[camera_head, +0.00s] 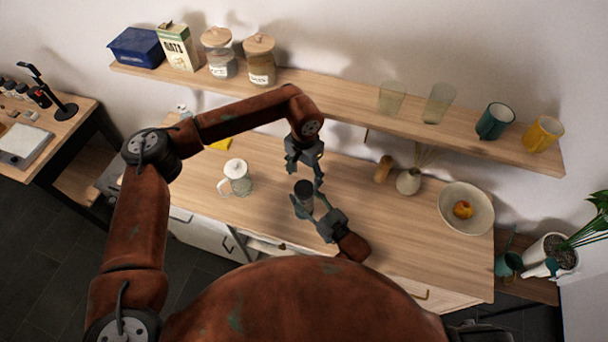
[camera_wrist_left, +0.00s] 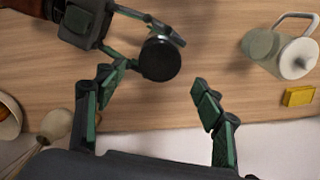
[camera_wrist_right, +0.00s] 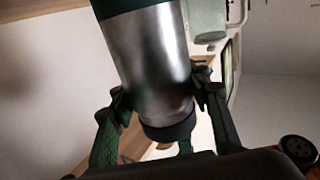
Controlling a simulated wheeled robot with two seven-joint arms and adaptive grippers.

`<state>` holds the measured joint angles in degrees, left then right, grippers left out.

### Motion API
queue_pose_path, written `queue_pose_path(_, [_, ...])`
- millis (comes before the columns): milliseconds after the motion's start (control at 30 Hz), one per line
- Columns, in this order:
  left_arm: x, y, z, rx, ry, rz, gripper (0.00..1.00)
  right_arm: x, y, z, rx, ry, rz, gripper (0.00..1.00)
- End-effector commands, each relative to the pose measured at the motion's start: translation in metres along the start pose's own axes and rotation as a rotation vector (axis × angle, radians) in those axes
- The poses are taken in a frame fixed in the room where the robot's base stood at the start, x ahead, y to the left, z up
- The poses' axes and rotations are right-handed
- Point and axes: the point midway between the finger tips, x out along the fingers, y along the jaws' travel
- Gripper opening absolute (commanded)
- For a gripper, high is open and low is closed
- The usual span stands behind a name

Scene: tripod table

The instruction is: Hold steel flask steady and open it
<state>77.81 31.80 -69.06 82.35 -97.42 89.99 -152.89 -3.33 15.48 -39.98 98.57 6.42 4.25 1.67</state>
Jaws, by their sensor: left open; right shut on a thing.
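In the left wrist view the flask's black lid (camera_wrist_left: 160,59) is seen from above. My right gripper (camera_head: 307,207) is shut around the flask body from the front right. The right wrist view shows the shiny steel body (camera_wrist_right: 152,60) between its fingers (camera_wrist_right: 160,102). My left gripper (camera_head: 305,174) hangs above and just behind the flask, pointing down. Its fingers (camera_wrist_left: 155,92) are spread wide and empty, apart from the lid.
A glass jug with a white lid (camera_head: 236,178) stands left of the flask. A wooden mill (camera_head: 383,169), a vase (camera_head: 409,182) and a bowl with fruit (camera_head: 466,196) stand to the right. A shelf (camera_head: 330,101) with jars, glasses and mugs runs above the counter.

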Motion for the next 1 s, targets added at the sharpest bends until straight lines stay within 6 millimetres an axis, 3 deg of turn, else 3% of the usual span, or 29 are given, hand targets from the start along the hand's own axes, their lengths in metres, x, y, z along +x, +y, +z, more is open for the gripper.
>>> queue_pose_path(167, [0.007, 0.0, 0.001, 0.053, -0.002, 0.001, 0.62, 0.0, 0.001, 0.001, -0.002, -0.001, 0.001, 0.0])
queue_pose_path(633, [0.07, 0.0, 0.0, 0.052, -0.001, 0.001, 0.62, 0.0, 0.001, 0.001, -0.002, -0.001, 0.001, 0.0])
queue_pose_path(1000, [0.08, 0.0, 0.0, 0.053, 0.0, 0.0, 0.62, 0.0, 0.0, 0.001, -0.002, -0.001, 0.0, 0.0])
